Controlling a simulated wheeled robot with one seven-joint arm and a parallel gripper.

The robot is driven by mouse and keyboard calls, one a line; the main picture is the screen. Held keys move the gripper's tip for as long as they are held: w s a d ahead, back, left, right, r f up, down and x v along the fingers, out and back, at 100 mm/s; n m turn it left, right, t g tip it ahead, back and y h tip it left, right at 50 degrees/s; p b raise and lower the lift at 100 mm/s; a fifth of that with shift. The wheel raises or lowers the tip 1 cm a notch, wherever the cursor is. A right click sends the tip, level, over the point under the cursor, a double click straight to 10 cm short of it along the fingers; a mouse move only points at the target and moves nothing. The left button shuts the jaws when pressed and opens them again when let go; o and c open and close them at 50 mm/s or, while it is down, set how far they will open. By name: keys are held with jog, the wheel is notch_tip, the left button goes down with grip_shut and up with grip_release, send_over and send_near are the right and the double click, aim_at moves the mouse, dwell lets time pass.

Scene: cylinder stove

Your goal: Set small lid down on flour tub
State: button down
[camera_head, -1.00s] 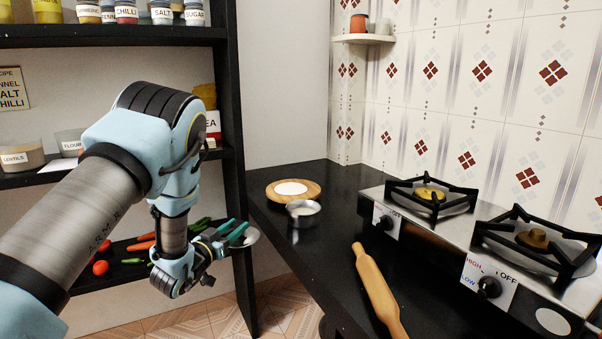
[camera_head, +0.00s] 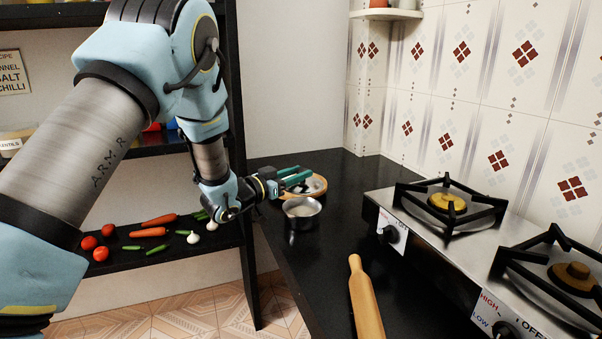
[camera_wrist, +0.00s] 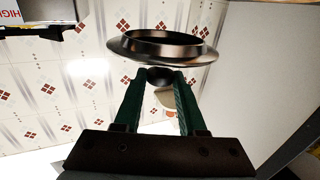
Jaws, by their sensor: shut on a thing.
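My gripper (camera_head: 300,178) has green fingers and is shut on the knob of a small metal lid (camera_wrist: 163,47). The wrist view shows the round lid with its rim just beyond the fingertips (camera_wrist: 160,80). In the head view the lid is mostly hidden by the fingers, in front of the round wooden board and behind the steel pot. The flour tub is not visible now; my arm covers that part of the middle shelf. The neighbouring lentils tub (camera_head: 12,145) shows only partly at the left edge.
A steel pot (camera_head: 301,221) stands on the black counter (camera_head: 300,262), close to the wooden board (camera_head: 321,182). A rolling pin (camera_head: 366,300) and a two-burner stove (camera_head: 410,215) are to the right. Vegetables lie on the lower shelf (camera_head: 190,256).

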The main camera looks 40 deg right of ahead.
jog(key=shift+a+b, duration=0.1)
jog(key=shift+b, duration=0.25)
jog(key=shift+f+b, duration=2.6)
jog(key=shift+f, duration=0.3)
jog(key=shift+f+b, duration=0.3)
jog(key=shift+c, duration=2)
grip_release()
jog(key=shift+a, duration=0.1)
jog(key=a+b, duration=0.2)
jog(key=a, duration=0.8)
jog(key=shift+s+a, duration=0.15)
jog(key=shift+a, duration=0.15)
